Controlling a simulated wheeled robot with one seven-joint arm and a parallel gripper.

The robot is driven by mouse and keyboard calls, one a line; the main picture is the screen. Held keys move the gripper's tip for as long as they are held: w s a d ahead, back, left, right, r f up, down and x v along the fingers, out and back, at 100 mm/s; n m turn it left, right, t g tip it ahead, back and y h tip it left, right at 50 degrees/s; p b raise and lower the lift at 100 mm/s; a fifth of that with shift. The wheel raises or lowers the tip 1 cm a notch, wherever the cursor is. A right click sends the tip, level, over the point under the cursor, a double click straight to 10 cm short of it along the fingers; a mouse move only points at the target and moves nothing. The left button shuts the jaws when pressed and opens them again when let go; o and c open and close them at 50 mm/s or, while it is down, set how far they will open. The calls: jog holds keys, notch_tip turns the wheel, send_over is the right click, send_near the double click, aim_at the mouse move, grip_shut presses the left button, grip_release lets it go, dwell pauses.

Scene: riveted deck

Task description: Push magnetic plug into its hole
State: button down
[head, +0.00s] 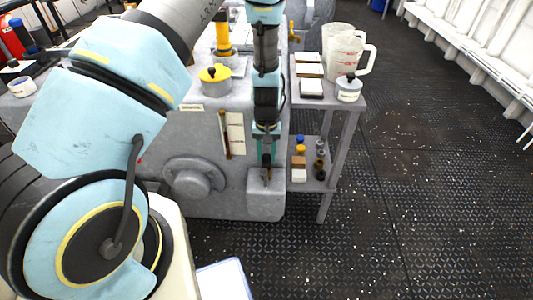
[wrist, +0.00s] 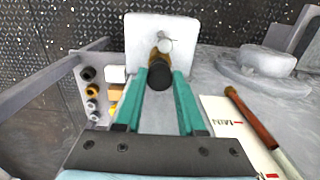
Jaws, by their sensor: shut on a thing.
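My gripper (wrist: 160,78) points down with its teal fingers closed on a plug with a dark round head (wrist: 161,76) and a brass-coloured shank. In the head view my gripper (head: 266,158) is above a pale grey block (head: 265,198) on the front of the grey machine. The block also shows in the wrist view (wrist: 140,35), under and beyond the plug. A small pale round mark (wrist: 166,46) shows beside the shank; I cannot tell whether it is the hole's rim. The plug hides the spot beneath it, so I cannot tell whether its tip is in the hole.
A grey side stand (head: 345,104) at the right carries jugs, blocks and a lidded pot. Its lower shelf holds several small plugs and blocks (head: 299,162). A brown-handled rod (wrist: 250,115) and a white label plate are on the machine front. The floor at right is clear.

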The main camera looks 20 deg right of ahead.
jog(key=shift+f+b, duration=0.45)
jog(key=shift+f, duration=0.35)
jog(key=shift+c, duration=2.1)
grip_release()
notch_tip(320, 180, up, 11)
